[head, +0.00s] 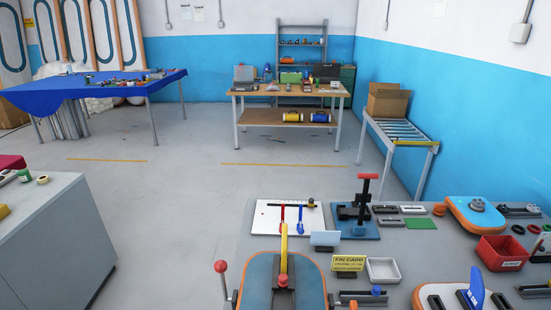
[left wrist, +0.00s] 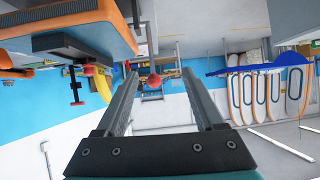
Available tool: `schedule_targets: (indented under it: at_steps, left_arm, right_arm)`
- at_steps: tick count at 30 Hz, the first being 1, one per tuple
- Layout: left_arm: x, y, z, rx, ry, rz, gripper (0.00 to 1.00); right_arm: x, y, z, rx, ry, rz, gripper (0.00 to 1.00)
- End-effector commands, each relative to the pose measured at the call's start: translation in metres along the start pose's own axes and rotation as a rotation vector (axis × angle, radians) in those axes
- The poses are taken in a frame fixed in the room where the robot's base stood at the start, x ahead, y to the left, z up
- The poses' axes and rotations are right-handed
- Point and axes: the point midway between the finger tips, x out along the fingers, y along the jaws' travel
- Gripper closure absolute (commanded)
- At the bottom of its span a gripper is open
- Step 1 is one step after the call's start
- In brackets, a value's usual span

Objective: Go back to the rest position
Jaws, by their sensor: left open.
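My left gripper (left wrist: 160,73) shows only in the left wrist view, which is upside down. Its two dark fingers are spread apart with nothing held between them. A red lever knob (left wrist: 154,80) appears in the gap near the fingertips; I cannot tell how far beyond them it is. In the head view the red knob (head: 220,266) stands on its lever at the left of a blue and orange board (head: 312,284). The board's orange edge fills the upper left of the wrist view (left wrist: 60,18). My right gripper is in neither view.
A grey cabinet (head: 55,240) stands at left. The floor (head: 170,220) between them is clear.

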Motion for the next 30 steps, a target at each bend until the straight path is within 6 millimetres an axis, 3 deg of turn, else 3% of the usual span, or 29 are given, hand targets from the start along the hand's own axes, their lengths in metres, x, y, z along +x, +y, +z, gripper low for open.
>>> schedule_targets:
  at_steps: [9,21,30]
  left_arm:
    - [-0.074,-0.001,0.06,0.061,-0.409,0.029,0.3]
    - [-0.152,0.004,0.097,0.14,-0.711,0.115,0.3]
    - [-0.097,0.009,0.167,0.142,-0.74,0.117,0.3]
  right_arm:
    - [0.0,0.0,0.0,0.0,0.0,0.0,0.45]
    - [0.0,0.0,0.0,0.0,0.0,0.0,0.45]
    - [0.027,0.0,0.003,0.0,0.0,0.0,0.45]
